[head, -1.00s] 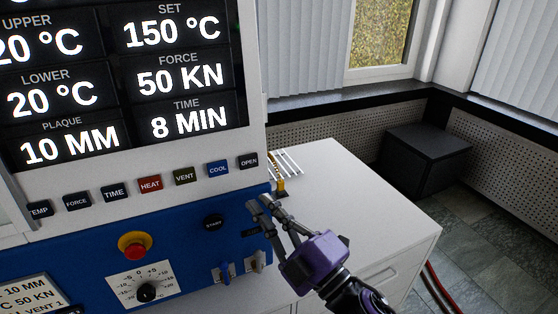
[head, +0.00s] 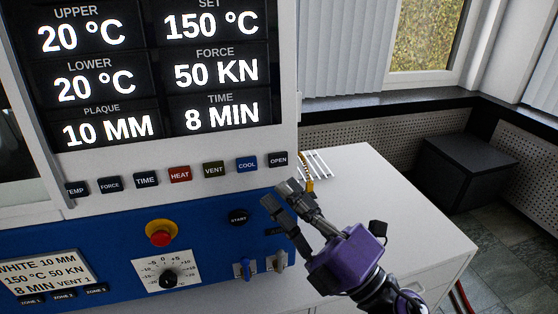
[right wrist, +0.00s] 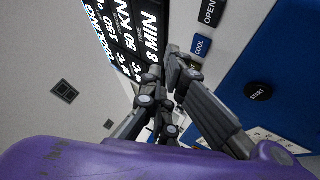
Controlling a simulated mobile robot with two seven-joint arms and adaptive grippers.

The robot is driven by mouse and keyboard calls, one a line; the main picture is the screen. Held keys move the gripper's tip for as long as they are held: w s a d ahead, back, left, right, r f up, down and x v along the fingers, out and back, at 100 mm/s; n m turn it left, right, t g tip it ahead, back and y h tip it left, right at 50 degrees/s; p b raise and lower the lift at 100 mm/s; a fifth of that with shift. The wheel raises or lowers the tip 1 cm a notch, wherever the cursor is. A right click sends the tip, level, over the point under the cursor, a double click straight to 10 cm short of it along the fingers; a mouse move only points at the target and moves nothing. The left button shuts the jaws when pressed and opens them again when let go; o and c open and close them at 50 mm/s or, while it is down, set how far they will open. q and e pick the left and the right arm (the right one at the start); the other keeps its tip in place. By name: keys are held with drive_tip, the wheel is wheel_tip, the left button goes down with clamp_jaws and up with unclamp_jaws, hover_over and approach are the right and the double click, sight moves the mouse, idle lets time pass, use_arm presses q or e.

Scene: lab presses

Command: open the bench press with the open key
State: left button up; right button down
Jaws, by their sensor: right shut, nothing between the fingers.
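The bench press front shows a display above a row of small keys. The black OPEN key (head: 278,159) is at the right end of the row, right of the blue COOL key (head: 247,164). It also shows at the top of the right wrist view (right wrist: 210,12). My right gripper (head: 279,191) is shut and empty, in front of the blue panel, a little below the OPEN key in the head view. In the right wrist view its fingertips (right wrist: 172,58) appear left of the COOL key, apart from the OPEN key. My left gripper is not in view.
Below the keys are the START button (head: 238,217), a red stop button (head: 160,233), a dial (head: 168,278) and two toggle switches (head: 262,265). A white cabinet (head: 400,215) stands right of the press, with a small rack (head: 318,165) on it.

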sight(278, 160)
drive_tip(key=w+a+f, duration=0.1)
drive_tip(key=w+a, duration=0.1)
drive_tip(key=w, duration=0.4)
drive_tip(key=shift+w+b, duration=0.25)
drive_tip(key=shift+b, duration=0.15)
drive_tip(key=shift+w+a, duration=0.1)
drive_tip(key=shift+w, duration=0.05)
idle(1.0)
drive_tip(key=shift+w+a, duration=0.1)
drive_tip(key=shift+w, duration=0.15)
